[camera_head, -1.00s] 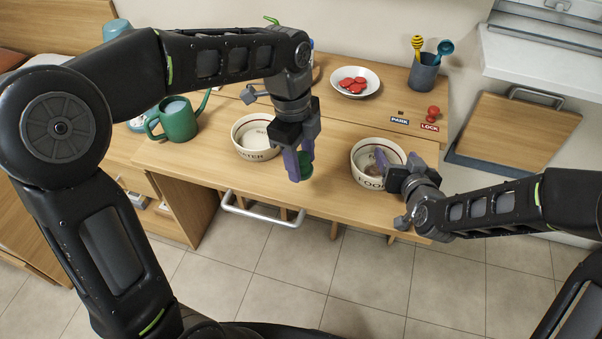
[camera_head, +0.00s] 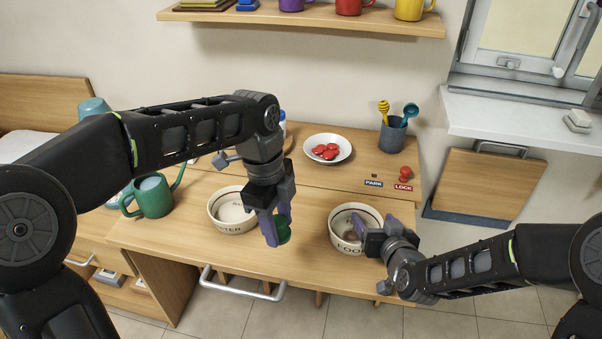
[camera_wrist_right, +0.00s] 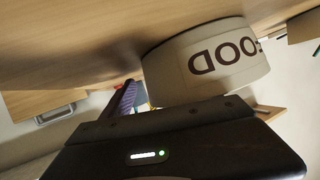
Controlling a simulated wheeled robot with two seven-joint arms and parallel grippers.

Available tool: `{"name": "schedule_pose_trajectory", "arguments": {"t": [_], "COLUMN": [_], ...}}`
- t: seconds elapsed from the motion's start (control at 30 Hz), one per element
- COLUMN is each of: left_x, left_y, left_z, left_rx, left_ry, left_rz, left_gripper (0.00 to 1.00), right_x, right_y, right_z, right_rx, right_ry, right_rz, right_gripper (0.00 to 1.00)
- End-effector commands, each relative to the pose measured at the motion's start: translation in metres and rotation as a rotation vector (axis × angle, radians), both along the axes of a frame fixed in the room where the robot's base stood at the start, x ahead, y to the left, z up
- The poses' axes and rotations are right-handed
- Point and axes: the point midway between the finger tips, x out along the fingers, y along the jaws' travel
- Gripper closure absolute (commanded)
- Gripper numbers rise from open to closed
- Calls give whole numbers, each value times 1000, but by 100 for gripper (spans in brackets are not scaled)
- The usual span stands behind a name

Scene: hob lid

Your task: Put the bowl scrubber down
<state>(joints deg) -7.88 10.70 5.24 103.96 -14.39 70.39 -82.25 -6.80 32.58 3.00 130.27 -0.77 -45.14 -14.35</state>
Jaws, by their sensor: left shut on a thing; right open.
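The bowl scrubber (camera_head: 284,230) is a small green piece, mostly hidden by my left gripper's purple fingers. My left gripper (camera_head: 275,229) is shut on it and points down, between the two bowls in the picture, over the front of the wooden worktop (camera_head: 170,235). Whether the scrubber touches the wood cannot be told. My right gripper (camera_head: 373,229) is open at the right side of the white FOOD bowl (camera_head: 345,242); one finger overlaps its rim. The bowl's lettered wall also shows in the right wrist view (camera_wrist_right: 215,62).
The WATER bowl (camera_head: 233,222) stands left of my left gripper. A green watering can (camera_head: 153,197) is further left. A plate (camera_head: 313,143) with red pieces, a utensil cup (camera_head: 392,136) and a red knob (camera_head: 405,173) by PARK and LOCK labels stand behind. A handle bar (camera_head: 240,289) runs along the front.

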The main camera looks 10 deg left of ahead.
Motion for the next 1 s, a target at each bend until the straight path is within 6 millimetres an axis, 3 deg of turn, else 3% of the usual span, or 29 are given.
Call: {"name": "schedule_pose_trajectory", "arguments": {"t": [0.27,0.57,0.87,1.0], "left_x": [0,0,0,0], "left_y": [0,0,1,1], "left_z": [-7,-48,-51,-62], "left_rx": [1,0,0,1], "left_ry": [3,2,1,3], "left_rz": [0,1,1,1], "left_gripper": [95,95,95,95], "right_x": [0,0,0,0], "right_y": [0,0,0,0], "right_z": [0,0,0,0], "right_rx": [0,0,0,0], "right_ry": [0,0,0,0], "right_rz": [0,0,0,0], "right_gripper": [29,29,29,29]}}
